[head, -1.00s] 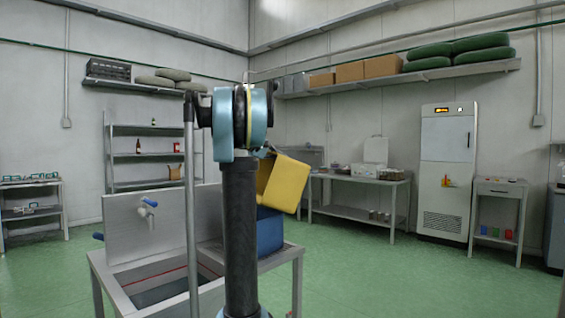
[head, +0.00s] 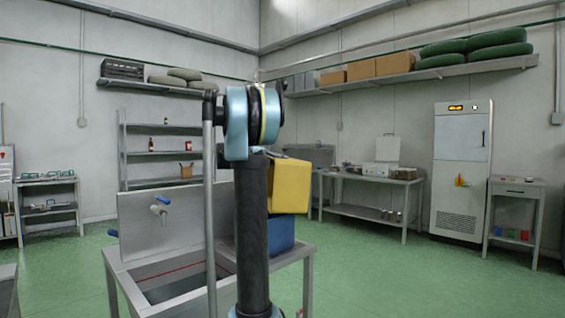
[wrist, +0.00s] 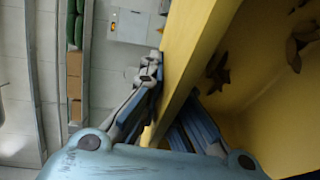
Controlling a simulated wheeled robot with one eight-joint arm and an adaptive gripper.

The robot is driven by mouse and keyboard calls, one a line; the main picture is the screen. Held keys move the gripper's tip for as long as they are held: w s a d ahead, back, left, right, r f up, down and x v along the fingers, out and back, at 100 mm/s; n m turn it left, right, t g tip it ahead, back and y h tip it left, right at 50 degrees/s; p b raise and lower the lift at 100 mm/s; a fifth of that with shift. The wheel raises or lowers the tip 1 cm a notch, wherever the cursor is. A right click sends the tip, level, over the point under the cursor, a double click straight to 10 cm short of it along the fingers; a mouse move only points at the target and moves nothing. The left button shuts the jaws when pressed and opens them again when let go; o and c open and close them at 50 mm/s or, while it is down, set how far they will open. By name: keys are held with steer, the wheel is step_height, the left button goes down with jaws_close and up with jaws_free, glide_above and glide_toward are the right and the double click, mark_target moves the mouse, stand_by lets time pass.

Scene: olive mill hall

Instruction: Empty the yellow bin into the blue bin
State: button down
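The yellow bin (head: 291,186) hangs just above the blue bin (head: 281,235) in the head view, right of my arm, which hides its left part. The blue bin sits on the right side of the metal sink table (head: 290,259), partly hidden by my arm. In the wrist view, my gripper (wrist: 168,88) is shut on the wall of the yellow bin (wrist: 262,112), one finger on each side. Several small brown pieces (wrist: 217,72), one star-shaped, show against the bin's inside. The blue bin's inside cannot be seen.
The sink basin (head: 185,289) with its tap (head: 160,211) lies left of the blue bin. A metal side table (head: 372,178), a white cabinet (head: 461,168) and a small stand (head: 515,215) line the right wall. The green floor (head: 400,280) at the right is clear.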

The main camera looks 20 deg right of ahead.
steer(key=shift+w+a+f+h, duration=0.1)
steer(key=shift+a+h, duration=0.1)
steer(key=shift+a, duration=0.2)
steer(key=shift+w+a+f+h, duration=0.1)
steer(key=shift+a+h, duration=0.1)
steer(key=shift+a, duration=0.2)
steer(key=shift+w+a+r+n+h, duration=0.15)
steer(key=shift+a+h, duration=0.15)
steer(key=shift+a, duration=0.3)
steer(key=shift+a+r+n+h, duration=0.1)
steer(key=shift+a+h, duration=0.2)
steer(key=shift+a, duration=0.25)
steer(key=shift+w+a+r+n+h, duration=0.15)
steer(key=shift+a+h, duration=0.15)
steer(key=shift+a, duration=0.3)
steer(key=shift+s+a, duration=0.1)
steer(key=shift+s, duration=0.05)
